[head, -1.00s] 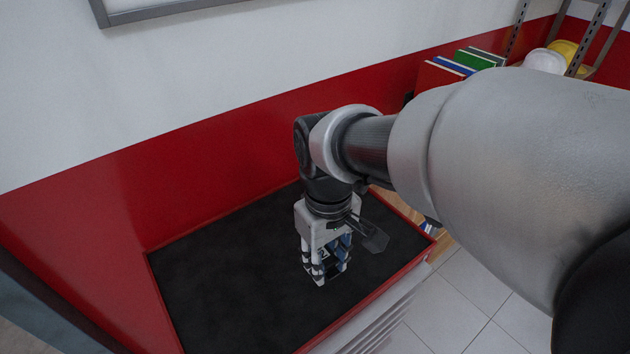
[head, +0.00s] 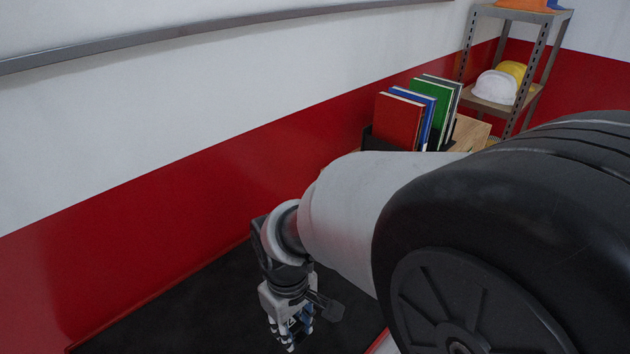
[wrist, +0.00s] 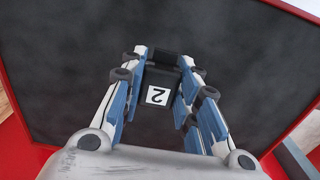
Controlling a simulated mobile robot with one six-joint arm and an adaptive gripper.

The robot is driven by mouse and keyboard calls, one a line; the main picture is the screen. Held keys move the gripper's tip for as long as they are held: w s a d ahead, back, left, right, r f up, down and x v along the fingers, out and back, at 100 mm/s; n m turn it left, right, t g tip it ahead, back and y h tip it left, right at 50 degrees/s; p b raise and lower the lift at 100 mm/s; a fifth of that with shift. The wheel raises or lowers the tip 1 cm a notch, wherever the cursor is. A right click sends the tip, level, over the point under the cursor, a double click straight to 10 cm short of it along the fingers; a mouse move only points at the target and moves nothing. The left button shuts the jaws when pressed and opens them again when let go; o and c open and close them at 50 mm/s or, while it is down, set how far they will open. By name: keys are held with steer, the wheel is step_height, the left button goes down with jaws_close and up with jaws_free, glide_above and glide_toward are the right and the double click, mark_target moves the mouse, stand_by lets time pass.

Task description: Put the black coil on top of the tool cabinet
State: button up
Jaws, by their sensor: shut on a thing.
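The black coil (wrist: 161,78), a dark block with a white label reading 2, sits between the fingers of my gripper (wrist: 160,80) in the wrist view. My gripper is shut on it, with blue pads on both sides. The tool cabinet's black top (wrist: 240,60) with a red rim lies beneath in the wrist view. In the head view my gripper (head: 290,335) points down over the cabinet top (head: 190,315), near the lower picture edge. I cannot tell whether the coil touches the top.
Red, blue and green binders (head: 420,112) stand in a black holder on a wooden surface (head: 470,132). A metal shelf (head: 540,65) with white and yellow helmets is at the back right. The red and white wall (head: 200,190) runs behind the cabinet. The visible cabinet top is otherwise bare.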

mark_target(293, 325)
steer(key=shift+f+b, duration=0.85)
steer(key=shift+f, duration=2.35)
steer(key=shift+f, duration=0.2)
steer(key=o, duration=1.2)
steer(key=shift+c, duration=0.2)
step_height(293, 325, up, 12)
steer(key=p, duration=0.3)
steer(key=shift+r+p, duration=0.2)
steer(key=shift+p, duration=0.15)
steer(key=s+d+r+m+t, duration=0.1)
steer(key=s+d+r+m, duration=0.2)
steer(key=d, duration=0.4)
steer(key=s+d+r+m+t, duration=0.2)
steer(key=s+d+r+m, duration=0.1)
steer(key=d, duration=0.4)
steer(key=s+d+r+m+t, duration=0.1)
steer(key=s+d+r+m, duration=0.2)
steer(key=d, duration=0.4)
steer(key=shift+s+r+m+t, duration=0.35)
steer(key=shift+r+m, duration=0.15)
steer(key=shift+r, duration=0.35)
